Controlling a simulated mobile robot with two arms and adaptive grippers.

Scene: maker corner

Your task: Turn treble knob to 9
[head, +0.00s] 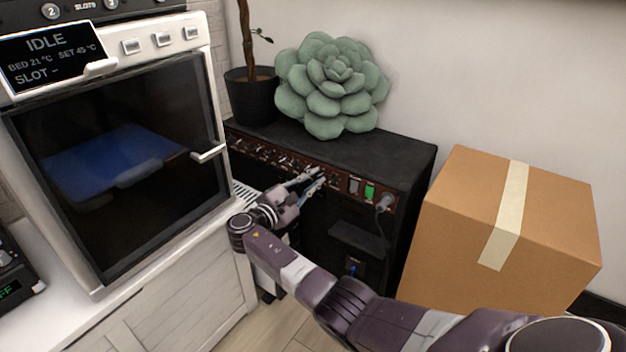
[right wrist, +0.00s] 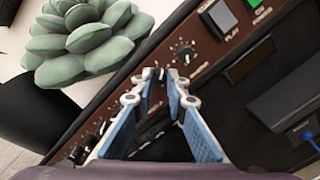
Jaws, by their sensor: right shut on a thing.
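The black amplifier (head: 385,158) stands against the wall, with a row of small knobs (head: 262,150) along its brown front panel. My right gripper (head: 316,177) reaches the panel just left of the switches. In the right wrist view, its blue-padded fingers close around a small dark knob (right wrist: 161,73), mostly hidden between the tips. Another knob (right wrist: 185,54) with a white dial scale sits just beyond the fingers. The labels are too small to read, so I cannot tell which knob is treble or its setting. My left gripper is out of view.
A green-lit switch (head: 370,190) and a plugged cable (head: 384,204) are right of the gripper. A succulent cushion (head: 333,85) and a potted plant (head: 251,95) stand on the amplifier. A cardboard box (head: 470,235) stands right, a white-framed machine (head: 212,120) left.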

